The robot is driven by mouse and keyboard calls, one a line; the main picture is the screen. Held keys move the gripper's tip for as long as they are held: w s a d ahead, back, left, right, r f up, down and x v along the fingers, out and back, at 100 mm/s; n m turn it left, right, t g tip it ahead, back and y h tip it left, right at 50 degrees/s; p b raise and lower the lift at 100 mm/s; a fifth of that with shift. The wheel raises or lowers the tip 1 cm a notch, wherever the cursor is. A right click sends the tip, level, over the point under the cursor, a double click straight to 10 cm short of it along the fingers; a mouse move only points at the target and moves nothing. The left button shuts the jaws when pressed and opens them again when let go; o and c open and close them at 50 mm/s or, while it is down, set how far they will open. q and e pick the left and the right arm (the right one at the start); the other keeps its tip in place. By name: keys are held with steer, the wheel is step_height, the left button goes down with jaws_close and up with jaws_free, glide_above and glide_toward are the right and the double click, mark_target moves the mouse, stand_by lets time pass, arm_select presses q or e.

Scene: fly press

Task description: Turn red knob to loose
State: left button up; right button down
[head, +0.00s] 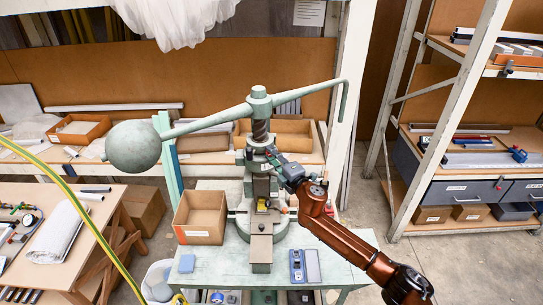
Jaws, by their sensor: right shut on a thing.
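The green fly press (259,105) stands on a pale green table (210,270). Its long lever carries a big ball (133,147) at the left and bends down at the right. My right gripper (270,155) reaches in from the lower right, with its fingers at the press's body just below the screw. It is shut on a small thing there. My left gripper is not in view.
An open cardboard box (201,216) stands left of the press. A blue block (186,263) and a blue device (297,265) lie near the table's front. A yellow hose (85,215) crosses the left side. A shelf rack (470,120) stands at the right.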

steer(key=c, duration=1.7)
jaws_free()
steer(key=shift+s, duration=0.1)
steer(key=v, duration=1.2)
